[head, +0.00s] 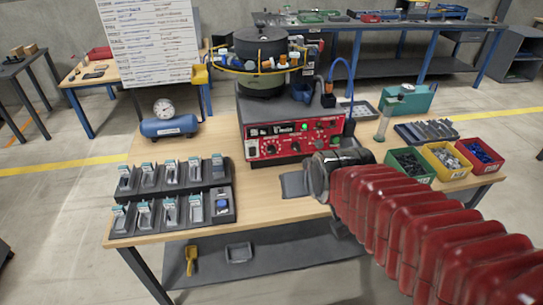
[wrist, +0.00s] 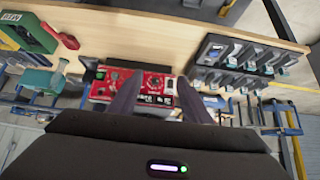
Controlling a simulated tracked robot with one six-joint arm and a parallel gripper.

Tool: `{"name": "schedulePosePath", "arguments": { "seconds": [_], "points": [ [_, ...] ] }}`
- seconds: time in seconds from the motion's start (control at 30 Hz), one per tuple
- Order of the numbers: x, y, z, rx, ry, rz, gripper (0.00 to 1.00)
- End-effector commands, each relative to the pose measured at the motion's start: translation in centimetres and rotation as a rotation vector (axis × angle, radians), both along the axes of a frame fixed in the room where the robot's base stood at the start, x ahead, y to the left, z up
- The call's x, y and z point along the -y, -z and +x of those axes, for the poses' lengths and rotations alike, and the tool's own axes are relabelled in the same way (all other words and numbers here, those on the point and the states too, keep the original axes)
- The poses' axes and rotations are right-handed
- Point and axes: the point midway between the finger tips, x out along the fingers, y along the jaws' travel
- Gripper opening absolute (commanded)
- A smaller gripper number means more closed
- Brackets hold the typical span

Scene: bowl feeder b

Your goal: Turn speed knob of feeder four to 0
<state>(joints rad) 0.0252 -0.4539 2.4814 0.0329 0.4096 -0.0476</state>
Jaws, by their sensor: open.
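The feeder's control box has a red front panel (head: 292,140) with knobs, a dark display and a lit green button, in the middle of the table in the head view. The red panel also shows in the wrist view (wrist: 132,86), between and behind my fingers. Its lettering and knob settings are too small to read, and I cannot tell which knob is the speed knob. My gripper (wrist: 158,90) is open and empty, with its two dark fingers pointing toward the panel, apparently apart from it. In the head view my wrist hides part of the area right of the panel.
A dark bowl (head: 260,62) stands on the control box. Black racks with small packets (head: 172,205) stand at left, beside a blue cylinder with a gauge (head: 168,127). Green, yellow and red bins (head: 447,160) stand at right.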

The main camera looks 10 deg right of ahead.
Motion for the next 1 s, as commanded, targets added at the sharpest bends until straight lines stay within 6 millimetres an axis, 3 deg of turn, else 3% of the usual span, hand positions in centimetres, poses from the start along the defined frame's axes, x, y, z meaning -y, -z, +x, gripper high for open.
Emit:
{"name": "schedulePosePath", "arguments": {
  "seconds": [0.2, 0.5, 0.7, 1.0],
  "points": [
    [0.0, 2.1, 5.5, 0.102, 0.0, 0.0, 0.44],
    [-0.1, 5.0, 11.8, 0.254, -0.005, 0.002, 0.44],
    [0.0, 7.1, 15.0, 0.357, -0.003, -0.002, 0.44],
    [0.0, 10.6, 18.2, 0.508, -0.001, -0.001, 0.44]
  ]
}}
